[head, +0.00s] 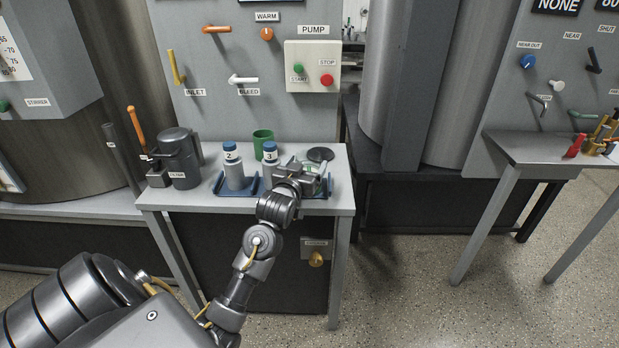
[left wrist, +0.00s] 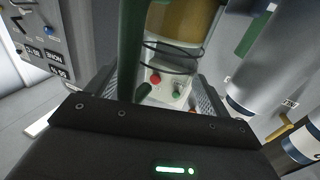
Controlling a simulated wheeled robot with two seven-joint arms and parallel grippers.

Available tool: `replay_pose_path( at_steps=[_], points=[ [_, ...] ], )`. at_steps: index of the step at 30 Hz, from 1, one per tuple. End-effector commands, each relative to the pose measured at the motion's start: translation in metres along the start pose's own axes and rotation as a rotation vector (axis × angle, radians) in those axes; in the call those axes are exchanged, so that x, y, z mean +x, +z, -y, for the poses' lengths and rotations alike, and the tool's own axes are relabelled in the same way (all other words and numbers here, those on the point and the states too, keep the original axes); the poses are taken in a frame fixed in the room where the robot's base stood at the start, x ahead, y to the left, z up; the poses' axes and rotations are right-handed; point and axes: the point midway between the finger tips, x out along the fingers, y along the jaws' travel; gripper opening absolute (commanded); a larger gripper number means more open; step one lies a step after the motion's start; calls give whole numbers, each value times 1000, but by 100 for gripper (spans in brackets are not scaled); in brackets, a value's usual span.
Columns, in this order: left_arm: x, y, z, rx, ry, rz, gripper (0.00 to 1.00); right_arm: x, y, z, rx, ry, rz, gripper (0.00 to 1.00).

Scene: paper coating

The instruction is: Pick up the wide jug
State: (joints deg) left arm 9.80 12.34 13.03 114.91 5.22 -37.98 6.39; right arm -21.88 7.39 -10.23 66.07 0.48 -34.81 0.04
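The wide jug (left wrist: 182,20) shows in the left wrist view as a clear vessel with amber contents, dark rings and an upright green handle (left wrist: 131,45). In the head view it is mostly hidden behind my left gripper (head: 303,178), at the right end of the small bench. In the left wrist view my left gripper (left wrist: 155,98) has its fingers apart, one on each side of the green handle. There is space between the handle and the fingers. My right gripper is not in view.
Two blue-capped bottles (head: 234,172) (head: 271,166) stand in blue trays left of my left gripper. A green cup (head: 262,141) stands behind them, a dark filter pot (head: 181,160) farther left. A dark disc (head: 320,154) lies behind the gripper. The pump panel (head: 313,66) rises behind.

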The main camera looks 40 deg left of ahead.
Motion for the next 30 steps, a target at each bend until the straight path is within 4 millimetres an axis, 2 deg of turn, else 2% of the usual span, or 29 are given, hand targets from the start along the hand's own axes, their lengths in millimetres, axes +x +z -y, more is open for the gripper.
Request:
replay_pose_path(
  at_steps=[2, 13, 19, 22, 30],
  points=[
    [0, 0, 0, 0, 0, 0, 70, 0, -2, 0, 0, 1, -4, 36],
    [0, 0, 0, 0, 1, 0, 22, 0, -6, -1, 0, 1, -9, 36],
    [0, -1, 0, 0, 1, -1, 21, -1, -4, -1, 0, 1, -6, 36],
    [0, -8, 0, 0, 0, -4, 21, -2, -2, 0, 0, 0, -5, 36],
    [0, -59, 0, 0, 0, -7, 21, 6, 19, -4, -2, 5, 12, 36]
  ],
)
